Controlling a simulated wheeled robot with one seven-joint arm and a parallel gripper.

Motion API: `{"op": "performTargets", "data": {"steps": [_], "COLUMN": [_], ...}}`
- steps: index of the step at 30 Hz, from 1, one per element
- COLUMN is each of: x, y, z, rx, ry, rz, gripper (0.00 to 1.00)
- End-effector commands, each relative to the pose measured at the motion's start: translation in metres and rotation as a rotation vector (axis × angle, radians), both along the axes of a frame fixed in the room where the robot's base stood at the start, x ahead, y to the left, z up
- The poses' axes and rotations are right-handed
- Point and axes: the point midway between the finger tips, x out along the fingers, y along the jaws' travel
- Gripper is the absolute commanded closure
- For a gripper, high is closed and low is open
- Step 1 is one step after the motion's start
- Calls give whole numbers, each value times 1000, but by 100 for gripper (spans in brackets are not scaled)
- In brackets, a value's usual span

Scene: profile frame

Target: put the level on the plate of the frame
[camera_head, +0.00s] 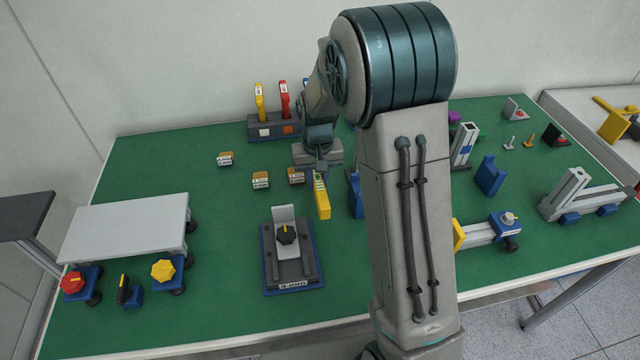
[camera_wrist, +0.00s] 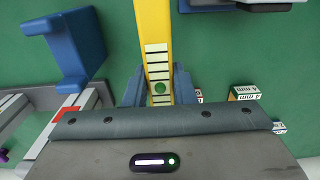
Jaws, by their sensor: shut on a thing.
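A light grey plate (camera_head: 125,228), apparently the frame's plate, stands at the table's left on blue feet, well left of my gripper. Nothing lies on the plate.
Red (camera_head: 73,283) and yellow (camera_head: 163,270) knobs stand along the plate's front. A rack with upright tools (camera_head: 275,128) stands at the back. My arm hides the table's middle right.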

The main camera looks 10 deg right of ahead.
Motion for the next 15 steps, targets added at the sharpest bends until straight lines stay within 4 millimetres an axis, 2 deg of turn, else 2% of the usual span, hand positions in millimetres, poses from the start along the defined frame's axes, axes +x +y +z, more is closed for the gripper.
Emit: {"op": "performTargets", "data": {"steps": [3, 6, 10, 15], "x": [15, 21, 23, 22], "y": [-4, -6, -7, -7], "z": [-9, -12, -22, -46], "rx": [-1, 0, -1, 0], "ry": [1, 0, 4, 3], "rz": [-2, -1, 0, -1], "gripper": [100, 100, 100, 100]}}
